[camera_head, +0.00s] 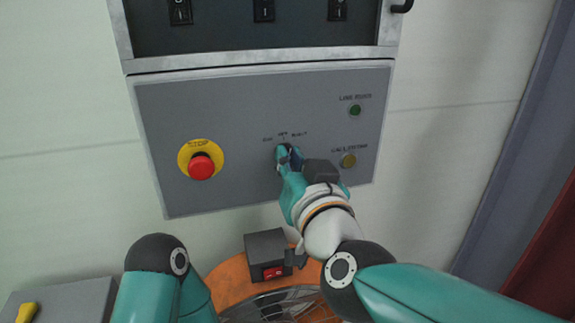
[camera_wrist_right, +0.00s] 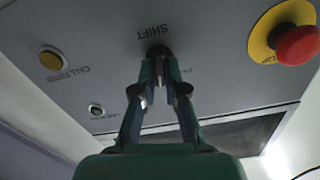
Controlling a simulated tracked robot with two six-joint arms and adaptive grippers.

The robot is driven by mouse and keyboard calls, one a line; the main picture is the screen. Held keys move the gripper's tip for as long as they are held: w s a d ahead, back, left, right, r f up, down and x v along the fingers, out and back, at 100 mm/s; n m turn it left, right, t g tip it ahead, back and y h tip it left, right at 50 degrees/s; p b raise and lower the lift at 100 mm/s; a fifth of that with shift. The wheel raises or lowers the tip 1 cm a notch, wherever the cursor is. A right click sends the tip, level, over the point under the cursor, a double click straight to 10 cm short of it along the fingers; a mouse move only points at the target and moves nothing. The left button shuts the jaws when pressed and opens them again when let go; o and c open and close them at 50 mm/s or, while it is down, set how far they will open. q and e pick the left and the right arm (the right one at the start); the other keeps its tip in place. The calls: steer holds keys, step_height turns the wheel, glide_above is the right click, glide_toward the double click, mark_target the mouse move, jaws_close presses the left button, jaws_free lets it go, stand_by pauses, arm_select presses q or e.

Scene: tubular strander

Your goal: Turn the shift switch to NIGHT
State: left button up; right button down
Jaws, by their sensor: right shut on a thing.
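The shift switch is a small dark round knob on the grey control panel (camera_head: 240,125), below a short arc of labels too small to read surely. In the right wrist view the knob (camera_wrist_right: 158,50) shows beside the upside-down word SHIFT. My right gripper (camera_head: 287,153) is at the panel with its fingers closed around the knob; the fingertips also meet on it in the right wrist view (camera_wrist_right: 157,68). The fingers hide most of the knob, so its pointing direction cannot be told. My left arm shows at the lower left, but its gripper is out of view.
A red emergency stop (camera_head: 201,166) on a yellow ring sits left of the switch. A green lamp (camera_head: 355,110) and a yellow button (camera_head: 349,160) sit to the right. Dark rocker switches (camera_head: 263,10) are above. A box with a red switch (camera_head: 267,252) stands below.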

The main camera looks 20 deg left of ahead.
steer(key=m+b, duration=0.1)
steer(key=m, duration=0.2)
steer(key=f+m+b, duration=0.1)
steer(key=m, duration=0.2)
steer(key=shift+m, duration=0.3)
stand_by(0.3)
steer(key=c, duration=1.2)
jaws_free()
steer(key=shift+r, duration=0.2)
steer(key=shift+d, duration=0.1)
steer(key=shift+s+r, duration=0.1)
steer(key=v, duration=0.7)
steer(key=shift+s+d, duration=0.1)
steer(key=shift+d, duration=0.05)
